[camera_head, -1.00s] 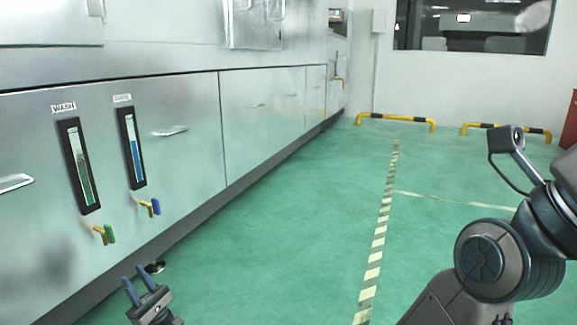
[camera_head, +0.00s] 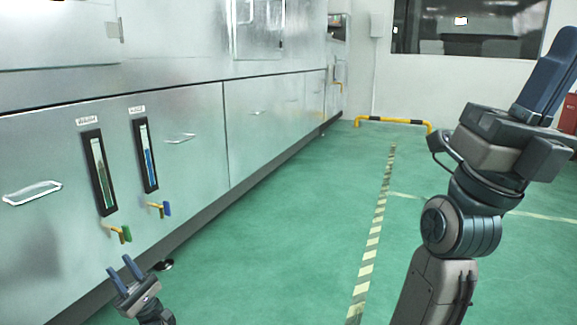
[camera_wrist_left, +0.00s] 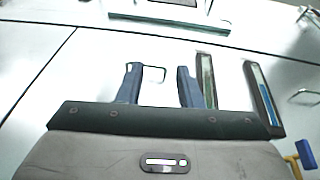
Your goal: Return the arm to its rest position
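My left gripper (camera_head: 125,270) is low at the left of the head view, in front of the machine's lower panels. Its two blue fingers stand apart with nothing between them. They also show apart in the left wrist view (camera_wrist_left: 160,85). My right arm rises at the right of the head view, bent at the elbow. My right gripper (camera_head: 547,75) points up near the right edge. Its blue fingers overlap from this side, so their gap is not clear. I see nothing held in it.
A metal machine (camera_head: 200,125) runs along the left. It has a green gauge (camera_head: 100,172), a blue gauge (camera_head: 145,155), a green-handled valve (camera_head: 125,233) and a blue-handled valve (camera_head: 166,208). The green floor (camera_head: 270,240) is clear. A yellow-black barrier (camera_head: 393,121) stands at the back wall.

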